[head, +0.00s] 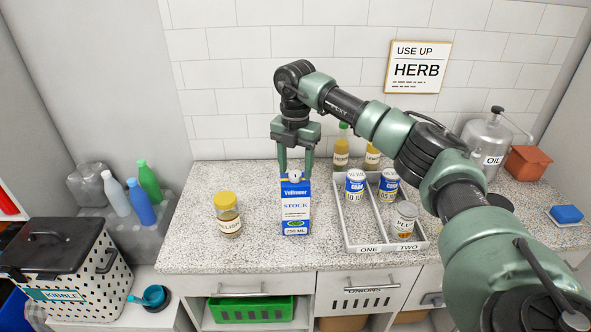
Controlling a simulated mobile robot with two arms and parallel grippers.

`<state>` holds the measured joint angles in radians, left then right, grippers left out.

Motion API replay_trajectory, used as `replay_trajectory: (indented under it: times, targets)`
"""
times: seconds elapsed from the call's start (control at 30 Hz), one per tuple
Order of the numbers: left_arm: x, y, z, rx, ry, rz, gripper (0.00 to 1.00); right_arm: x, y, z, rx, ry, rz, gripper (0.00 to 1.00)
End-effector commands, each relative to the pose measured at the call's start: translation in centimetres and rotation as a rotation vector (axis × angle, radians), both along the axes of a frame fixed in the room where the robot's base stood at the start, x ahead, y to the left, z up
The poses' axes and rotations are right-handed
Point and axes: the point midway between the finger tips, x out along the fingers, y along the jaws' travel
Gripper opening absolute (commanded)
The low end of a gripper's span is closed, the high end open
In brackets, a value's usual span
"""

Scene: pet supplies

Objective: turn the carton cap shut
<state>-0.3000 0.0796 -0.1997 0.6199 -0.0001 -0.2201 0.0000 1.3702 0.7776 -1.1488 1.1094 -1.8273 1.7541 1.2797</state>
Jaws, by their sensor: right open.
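I cannot tell whether either finger touches the cap, or how far the cap is turned. My left gripper is not in view.
A yellow-lidded jar (228,216) stands left of the carton. A two-part tray (362,238) with several labelled containers is close on the right. Bottles (341,156) stand behind. The counter in front of the carton (270,256) is clear.

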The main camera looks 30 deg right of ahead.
Motion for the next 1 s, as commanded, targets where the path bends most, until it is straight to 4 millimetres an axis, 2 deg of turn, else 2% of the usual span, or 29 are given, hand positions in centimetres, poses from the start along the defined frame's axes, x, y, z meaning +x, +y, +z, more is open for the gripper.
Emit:
replay_trajectory:
  times: [0.2, 0.4, 0.6, 1.0]
  targets:
    - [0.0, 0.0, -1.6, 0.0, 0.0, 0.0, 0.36, 0.1, 0.1, 3.6, 0.002, -0.006, 0.001, 0.52]
    - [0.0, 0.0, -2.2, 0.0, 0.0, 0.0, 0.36, 0.0, 0.0, 6.3, 0.001, -0.003, -0.001, 0.52]
    - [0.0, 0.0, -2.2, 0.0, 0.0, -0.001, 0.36, 0.0, 0.0, 7.0, 0.001, -0.001, 0.0, 0.52]
    - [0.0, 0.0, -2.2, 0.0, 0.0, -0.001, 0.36, 0.0, 0.0, 6.9, 0.001, -0.001, 0.0, 0.52]
